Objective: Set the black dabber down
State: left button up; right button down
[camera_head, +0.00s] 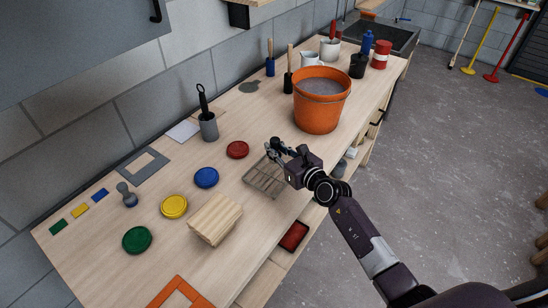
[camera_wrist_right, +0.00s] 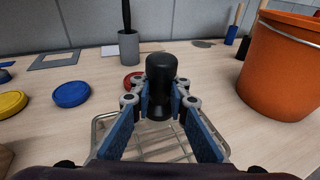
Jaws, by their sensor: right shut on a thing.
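My right gripper (camera_head: 276,152) is shut on the black dabber, which shows clearly in the right wrist view (camera_wrist_right: 161,72). The dabber is black with a rounded top and stands about upright between the two blue-padded fingers; the fingers hide part of its lower end. The gripper is over the wire rack (camera_head: 258,186), which also shows below the fingers in the wrist view (camera_wrist_right: 110,153). I cannot tell whether the dabber touches the rack. My left gripper is not in view.
A large orange bucket (camera_head: 320,112) stands behind the rack. Red (camera_head: 237,149), blue (camera_head: 206,177), yellow (camera_head: 174,206) and green (camera_head: 136,239) round pads lie to the left. A wood batten stack (camera_head: 215,217) is in front-left. A grey cup (camera_head: 208,127) stands near the wall.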

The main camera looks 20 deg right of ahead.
notch_tip(320, 180, down, 3)
jog(key=shift+f+b, duration=0.1)
jog(key=shift+b, duration=0.5)
jog(key=shift+f, duration=0.25)
jog(key=shift+f, duration=0.1)
jog(key=shift+f, duration=0.1)
jog(key=c, duration=1.9)
grip_release()
